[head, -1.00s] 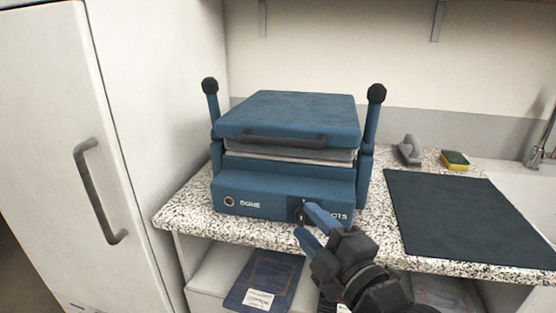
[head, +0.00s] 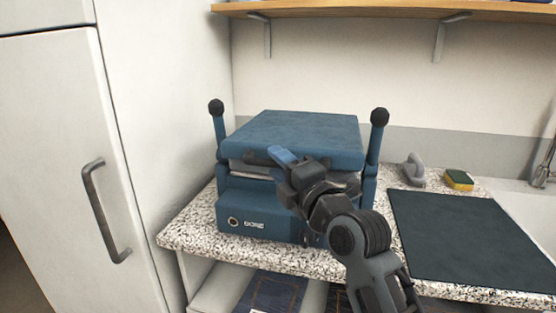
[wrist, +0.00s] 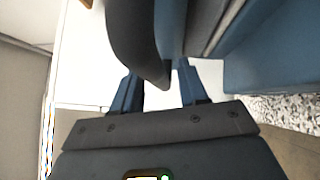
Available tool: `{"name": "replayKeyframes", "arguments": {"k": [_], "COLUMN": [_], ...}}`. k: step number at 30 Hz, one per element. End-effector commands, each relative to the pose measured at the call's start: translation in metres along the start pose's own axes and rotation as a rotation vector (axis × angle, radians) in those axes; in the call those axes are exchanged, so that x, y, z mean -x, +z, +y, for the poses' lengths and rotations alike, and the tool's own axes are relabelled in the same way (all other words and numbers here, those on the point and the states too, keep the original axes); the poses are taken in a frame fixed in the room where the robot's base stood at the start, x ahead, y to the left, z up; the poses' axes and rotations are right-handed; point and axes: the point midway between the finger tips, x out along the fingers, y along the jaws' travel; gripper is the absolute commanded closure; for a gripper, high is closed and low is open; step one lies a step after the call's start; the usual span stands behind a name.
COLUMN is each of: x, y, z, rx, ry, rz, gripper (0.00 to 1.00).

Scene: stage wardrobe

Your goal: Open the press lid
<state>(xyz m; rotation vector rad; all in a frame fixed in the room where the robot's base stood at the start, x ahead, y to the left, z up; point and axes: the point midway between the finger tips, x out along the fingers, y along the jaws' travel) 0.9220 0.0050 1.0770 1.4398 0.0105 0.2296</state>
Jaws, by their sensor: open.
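The blue press (head: 250,205) stands on the speckled counter with its lid (head: 305,128) down over a grey layer. A dark bar handle (head: 254,158) runs along the lid's front edge; its right part is hidden behind my gripper. My gripper (head: 279,155) is at the handle in the head view. In the wrist view my gripper (wrist: 158,80) is open, its two blue fingers apart. The dark handle (wrist: 138,40) reaches into the gap between them. I cannot tell whether either finger touches it. My arm covers the right part of the press front.
Black-knobbed levers stand at the press's left (head: 217,118) and right (head: 378,128). A white cabinet (head: 60,150) is close on the left. A dark mat (head: 470,238), a grey iron-like object (head: 413,170) and a sponge (head: 459,180) lie right. A wooden shelf (head: 350,10) hangs above.

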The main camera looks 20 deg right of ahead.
Motion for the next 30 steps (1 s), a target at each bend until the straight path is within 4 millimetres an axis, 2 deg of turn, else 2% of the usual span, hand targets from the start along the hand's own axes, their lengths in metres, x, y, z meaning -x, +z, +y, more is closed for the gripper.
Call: {"name": "replayKeyframes", "arguments": {"k": [3,11,25,30], "x": [-0.007,-0.0083,-0.008,-0.008], "y": [-0.0003,-0.0003,-0.0002,-0.0002], "z": [0.0005,-0.0003,-0.0005,-0.0007], "rx": [-0.001,-0.001,-0.001,-0.002], "ry": [0.001,0.0,0.0,-0.001], "rz": [0.0,0.0,0.0,0.0], "gripper": [0.57,0.57,1.0,1.0]}}
